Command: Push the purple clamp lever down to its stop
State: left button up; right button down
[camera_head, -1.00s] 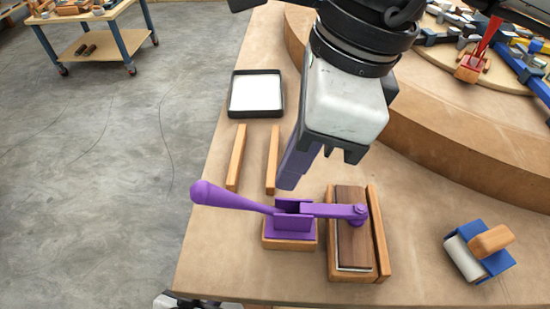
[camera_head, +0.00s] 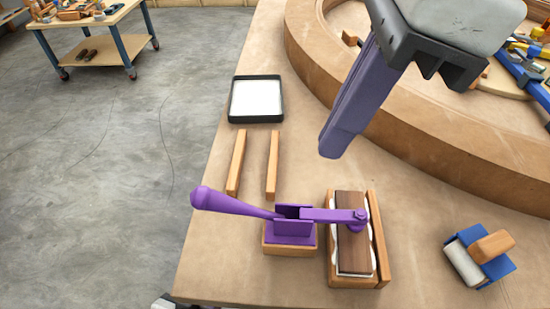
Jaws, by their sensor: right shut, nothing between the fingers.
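The purple clamp lever (camera_head: 232,203) lies almost level, its rounded handle end reaching left past the table edge. Its bracket sits on a wooden block (camera_head: 290,250). The clamp arm (camera_head: 330,214) reaches right, and its tip (camera_head: 360,216) is over a dark wood piece (camera_head: 352,250) in a wooden holder (camera_head: 382,262). White material shows along the edges under the dark piece. My right gripper (camera_head: 334,148), with purple fingers, is shut and empty, above and behind the clamp and apart from it. My left gripper is not in view.
A black-rimmed tray (camera_head: 257,121) with a white inside and two wooden strips (camera_head: 237,162) lie behind the clamp. A blue roller tool (camera_head: 480,256) is at right. A large curved wooden form (camera_head: 430,150) fills the back right.

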jog(key=shift+v, duration=1.9)
